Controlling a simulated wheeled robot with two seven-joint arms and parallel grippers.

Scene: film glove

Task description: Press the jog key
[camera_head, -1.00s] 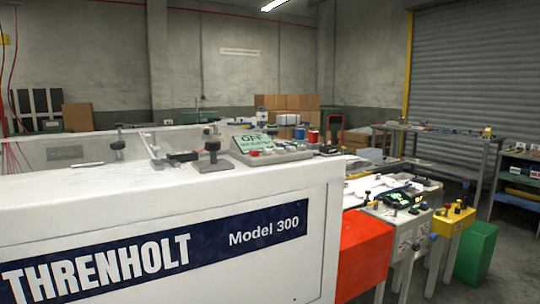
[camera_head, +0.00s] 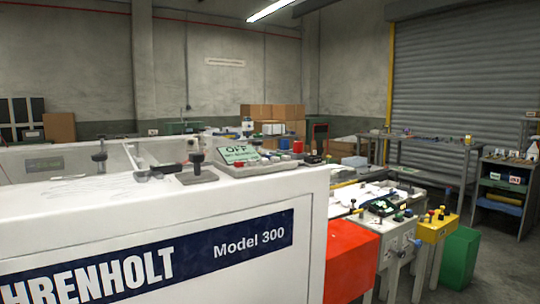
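A sloped control panel (camera_head: 262,163) sits on top of the white machine at its far right corner. Its green screen (camera_head: 238,153) reads OFF. Small keys or buttons, some red and some pale, line the panel, but they are too small to tell which is the jog key. Neither of my grippers is in view.
Grey and yellow boxes (camera_head: 437,229) with coloured knobs stand right of the machine, beside a red panel (camera_head: 350,262) and a green bin (camera_head: 459,257). Shelves (camera_head: 505,190) stand at the far right. Cardboard boxes (camera_head: 273,113) are at the back. Some floor is open at the right.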

